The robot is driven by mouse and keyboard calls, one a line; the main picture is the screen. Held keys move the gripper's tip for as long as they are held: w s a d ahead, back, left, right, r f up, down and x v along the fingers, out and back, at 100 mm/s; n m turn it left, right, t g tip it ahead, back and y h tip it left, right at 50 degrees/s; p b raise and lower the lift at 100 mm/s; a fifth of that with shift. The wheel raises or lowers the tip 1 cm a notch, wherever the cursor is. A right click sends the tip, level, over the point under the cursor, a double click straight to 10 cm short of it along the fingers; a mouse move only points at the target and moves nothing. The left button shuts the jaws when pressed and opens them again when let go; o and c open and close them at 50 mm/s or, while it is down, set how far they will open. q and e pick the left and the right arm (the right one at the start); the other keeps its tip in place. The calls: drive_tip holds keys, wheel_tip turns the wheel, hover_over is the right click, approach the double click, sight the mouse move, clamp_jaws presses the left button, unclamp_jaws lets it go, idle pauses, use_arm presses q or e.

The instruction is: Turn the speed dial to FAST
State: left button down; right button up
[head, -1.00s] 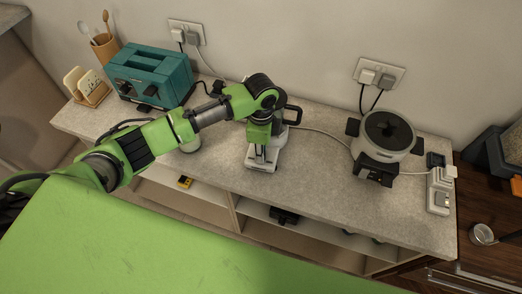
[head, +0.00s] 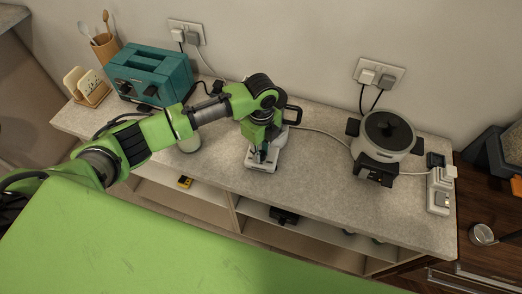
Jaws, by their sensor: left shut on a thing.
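A white appliance (head: 263,166) with a black handle stands on the counter in the middle, mostly behind my left arm. Its white base shows at the front. My left gripper (head: 260,154) points down at the front of this appliance, with its dark fingers against the base. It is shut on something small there. The fingers cover that spot, so I cannot make out the speed dial, its marks or its setting. My right gripper is not in view.
A teal toaster (head: 148,76), a toast rack (head: 90,88) and a utensil pot (head: 105,46) stand at the left. A lidded cooker (head: 384,137) and a power strip (head: 438,190) stand at the right. The counter (head: 320,165) is clear between the appliance and cooker.

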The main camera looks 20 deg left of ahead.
use_arm(q)
drive_tip(key=shift+w+r, duration=0.1)
drive_tip(key=c, duration=1.8)
unclamp_jaws()
wheel_tip(320, 180, up, 12)
drive_tip(key=shift+f, duration=0.1)
